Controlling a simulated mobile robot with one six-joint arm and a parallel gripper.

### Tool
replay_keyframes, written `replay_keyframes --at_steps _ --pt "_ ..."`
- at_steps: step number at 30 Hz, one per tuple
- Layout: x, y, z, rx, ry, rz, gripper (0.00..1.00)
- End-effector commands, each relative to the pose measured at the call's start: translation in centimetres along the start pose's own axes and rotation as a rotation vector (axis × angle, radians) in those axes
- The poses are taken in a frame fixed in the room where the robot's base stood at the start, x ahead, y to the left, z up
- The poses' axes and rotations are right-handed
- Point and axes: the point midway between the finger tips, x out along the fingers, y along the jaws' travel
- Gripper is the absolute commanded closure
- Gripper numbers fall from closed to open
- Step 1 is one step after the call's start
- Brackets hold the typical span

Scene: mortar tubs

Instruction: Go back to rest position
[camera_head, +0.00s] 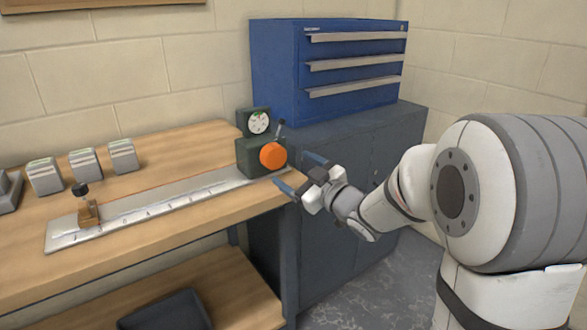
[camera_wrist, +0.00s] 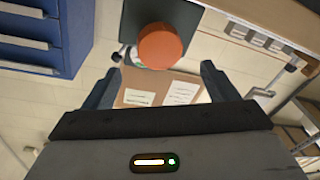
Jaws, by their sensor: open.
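My gripper (camera_head: 294,173) is open and empty in the head view, just right of the workbench's right end. Its two blue-tipped fingers are spread apart, near a dark device with a round orange knob (camera_head: 273,155) and a dial gauge (camera_head: 259,122).
A wooden workbench (camera_head: 170,222) carries a metal ruled rail (camera_head: 150,208) with a brass stop (camera_head: 88,212) and several grey blocks (camera_head: 84,163). A blue drawer cabinet (camera_head: 280,65) stands on a grey cupboard (camera_head: 345,160) behind my gripper. Floor shows at lower right.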

Motion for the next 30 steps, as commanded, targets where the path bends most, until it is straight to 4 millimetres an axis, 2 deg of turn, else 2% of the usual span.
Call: replay_keyframes --at_steps 4,7,11,13,17,21,26,30 --pt "0.0 0.1 -0.1 0.0 -0.003 0.002 0.2" --pt "-0.2 0.8 -0.6 -0.001 -0.041 0.029 0.2" --pt "-1.6 3.3 -1.7 0.009 -0.183 0.124 0.2" --pt "-3.1 4.8 -2.2 0.029 -0.296 0.193 0.2" --pt "-7.0 6.8 -2.9 0.097 -0.518 0.312 0.2" --pt "-12.2 7.2 -3.9 0.207 -0.752 0.405 0.2" --pt "-18.5 5.2 -5.6 0.371 -1.01 0.457 0.2" --pt "-23.6 1.9 -8.0 0.532 -1.215 0.448 0.2"
